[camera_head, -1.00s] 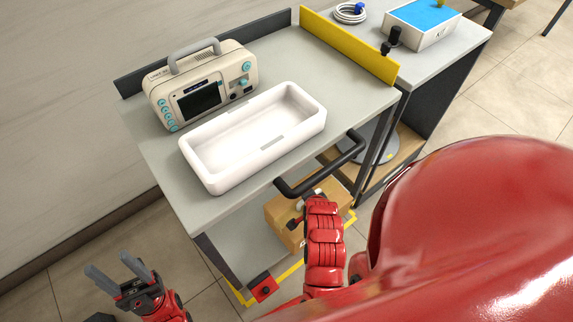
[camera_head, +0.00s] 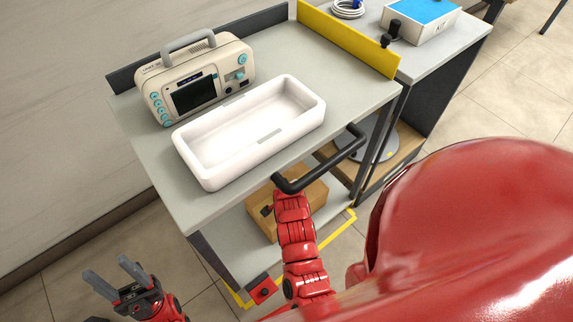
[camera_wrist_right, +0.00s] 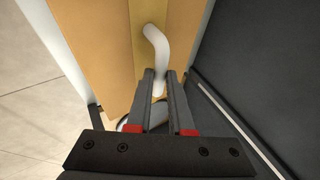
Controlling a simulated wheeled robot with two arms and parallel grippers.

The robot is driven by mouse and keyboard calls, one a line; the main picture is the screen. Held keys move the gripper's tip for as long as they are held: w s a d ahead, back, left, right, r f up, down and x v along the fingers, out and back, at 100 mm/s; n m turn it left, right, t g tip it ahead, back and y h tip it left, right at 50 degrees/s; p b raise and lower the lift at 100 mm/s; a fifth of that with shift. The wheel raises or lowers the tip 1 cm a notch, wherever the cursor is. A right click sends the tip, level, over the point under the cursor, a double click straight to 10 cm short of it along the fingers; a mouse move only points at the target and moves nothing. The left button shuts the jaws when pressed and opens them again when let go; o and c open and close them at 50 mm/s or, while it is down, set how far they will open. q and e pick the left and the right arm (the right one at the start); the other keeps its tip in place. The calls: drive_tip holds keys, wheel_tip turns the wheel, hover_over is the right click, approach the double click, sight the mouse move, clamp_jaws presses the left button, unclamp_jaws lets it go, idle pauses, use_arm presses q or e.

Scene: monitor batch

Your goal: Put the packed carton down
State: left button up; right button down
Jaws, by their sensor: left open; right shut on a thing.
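The brown carton (camera_head: 316,194) shows in the head view below the cart's top, over the lower shelf (camera_head: 225,250). The cart handle and my right arm hide part of it. I cannot tell whether it touches the shelf. In the right wrist view the carton (camera_wrist_right: 95,50) fills the upper left, with a white bent handle (camera_wrist_right: 157,50) on it. My right gripper (camera_wrist_right: 161,76) is shut on that handle. My left gripper (camera_head: 107,269) is open and empty at the lower left, apart from the cart.
The cart top (camera_head: 150,165) bears a white open tray (camera_head: 200,168) and a beige monitor (camera_head: 197,85). A black cart handle (camera_head: 325,165) juts out above the carton. A yellow panel (camera_head: 345,40) stands at the cart's far right edge. A dark panel (camera_wrist_right: 265,70) is close beside my right gripper.

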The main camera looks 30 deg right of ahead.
drive_tip(key=c, duration=0.8)
unclamp_jaws()
drive_tip(key=shift+p+v, duration=1.7)
drive_tip(key=shift+v, duration=4.35)
